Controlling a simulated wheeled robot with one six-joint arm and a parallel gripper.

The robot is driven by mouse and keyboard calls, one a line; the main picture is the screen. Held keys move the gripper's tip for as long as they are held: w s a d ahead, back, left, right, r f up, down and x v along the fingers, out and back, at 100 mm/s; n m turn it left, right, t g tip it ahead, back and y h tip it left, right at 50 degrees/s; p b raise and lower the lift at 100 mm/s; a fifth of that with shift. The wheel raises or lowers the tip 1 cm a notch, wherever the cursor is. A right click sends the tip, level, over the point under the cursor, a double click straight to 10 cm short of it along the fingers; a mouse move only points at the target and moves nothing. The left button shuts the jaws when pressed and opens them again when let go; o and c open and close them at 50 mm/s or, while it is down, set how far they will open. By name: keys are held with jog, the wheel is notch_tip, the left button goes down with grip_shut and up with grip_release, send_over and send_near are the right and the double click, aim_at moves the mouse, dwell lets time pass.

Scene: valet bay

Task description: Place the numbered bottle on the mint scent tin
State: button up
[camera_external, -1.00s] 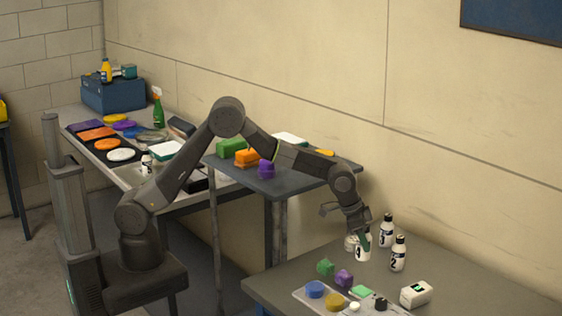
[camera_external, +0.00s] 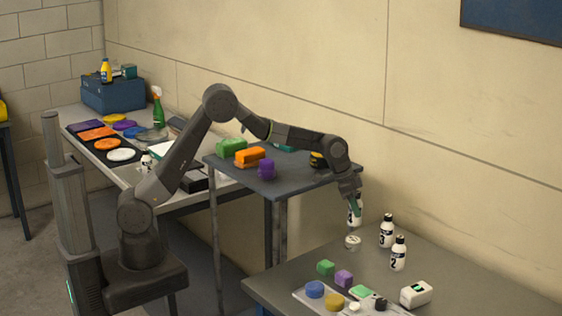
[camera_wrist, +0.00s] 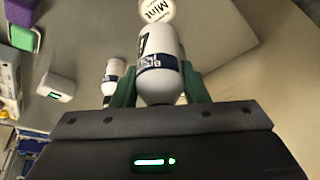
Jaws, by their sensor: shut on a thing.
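My gripper (camera_external: 353,202) is shut on a white numbered bottle (camera_external: 354,215), held raised above the right table. In the wrist view the bottle (camera_wrist: 160,60) sits between the green fingers; its number is not readable there. The mint scent tin (camera_external: 352,242) is a small round pale tin on the table, just below the bottle with a gap between. Its lid (camera_wrist: 157,10) reads "Mint" in the wrist view, partly cut off by the frame's top edge.
Bottles numbered 3 (camera_external: 387,232) and 2 (camera_external: 398,254) stand to the right of the tin. A white box (camera_external: 416,293), a green block (camera_external: 326,268), a purple block (camera_external: 343,278) and a tray (camera_external: 306,302) with small pieces are in front. A raised grey shelf (camera_external: 290,184) stands left.

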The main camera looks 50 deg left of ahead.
aim_at(355, 220)
jog(key=shift+f+p, duration=0.45)
jog(key=shift+f, duration=2.4)
jog(key=shift+f, duration=0.2)
jog(key=o, duration=1.1)
jog(key=shift+c, duration=0.2)
jog(key=shift+r, duration=0.1)
jog(key=shift+r, duration=0.15)
jog(key=b+v, duration=0.2)
jog(key=v, duration=1)
